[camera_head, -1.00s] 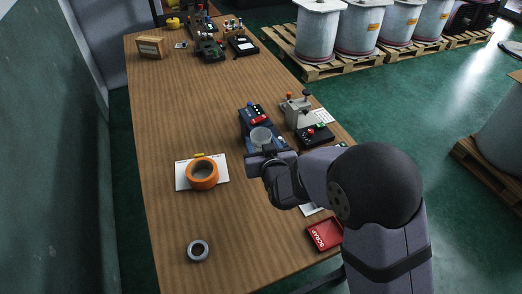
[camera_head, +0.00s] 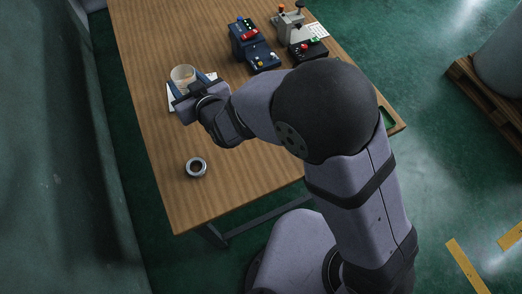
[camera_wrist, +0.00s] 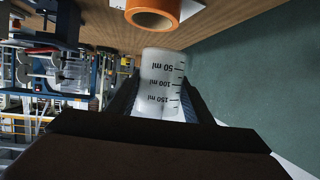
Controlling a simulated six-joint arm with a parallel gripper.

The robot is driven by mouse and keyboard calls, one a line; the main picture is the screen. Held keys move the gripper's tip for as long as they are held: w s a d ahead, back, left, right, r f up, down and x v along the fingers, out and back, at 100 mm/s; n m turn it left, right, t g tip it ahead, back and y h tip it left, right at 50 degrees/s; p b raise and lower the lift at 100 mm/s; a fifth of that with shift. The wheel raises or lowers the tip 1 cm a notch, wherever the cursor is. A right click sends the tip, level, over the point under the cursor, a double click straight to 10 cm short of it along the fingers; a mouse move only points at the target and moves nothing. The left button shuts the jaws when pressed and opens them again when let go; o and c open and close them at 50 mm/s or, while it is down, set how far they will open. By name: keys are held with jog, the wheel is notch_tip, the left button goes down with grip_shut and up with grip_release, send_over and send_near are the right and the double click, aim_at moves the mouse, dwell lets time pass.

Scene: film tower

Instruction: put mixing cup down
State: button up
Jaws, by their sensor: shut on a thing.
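The mixing cup (camera_head: 183,74) is a clear, whitish cup between my gripper's fingers over the left part of the table, near a white sheet (camera_head: 173,103). In the wrist view the cup (camera_wrist: 160,75) shows black ml marks, with a finger along each side. My gripper (camera_head: 193,88) is shut on it. An orange tape roll (camera_wrist: 153,8) shows beyond the cup in the wrist view. In the head view the roll is hidden behind my gripper and the cup. I cannot tell the exact gap between cup and table.
A grey ring-shaped roll (camera_head: 196,167) lies on the wooden table (camera_head: 235,180) near its front. A blue device (camera_head: 252,45) and a grey press with a black control box (camera_head: 305,48) stand at the back right. Table between ring and front edge is bare.

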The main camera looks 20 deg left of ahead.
jog(key=s+a+f+p, duration=0.1)
jog(key=s+a, duration=0.1)
jog(key=s, duration=1.2)
jog(key=w+d+m+t+h, duration=0.2)
jog(key=w+d+m+h, duration=0.15)
jog(key=d, duration=0.45)
jog(key=w+d+m+t+h, duration=0.2)
jog(key=d+m+h, duration=0.3)
jog(key=d, duration=0.4)
jog(key=w+d+m+t+h, duration=0.1)
jog(key=w+d+m+h, duration=0.1)
jog(key=d+m+h, duration=0.45)
jog(key=shift+w+d+f+n+y, duration=0.1)
jog(key=shift+d+f+n+y, duration=0.25)
jog(key=shift+f, duration=1.3)
jog(key=shift+w+d+f+n+y, duration=0.1)
jog(key=shift+f+n+y, duration=0.35)
jog(key=shift+f, duration=1.15)
jog(key=shift+d+f+n+y, duration=0.15)
jog(key=shift+f+n, duration=0.45)
jog(key=shift+f, duration=1.05)
jog(key=shift+f, duration=0.15)
jog(key=o, duration=1)
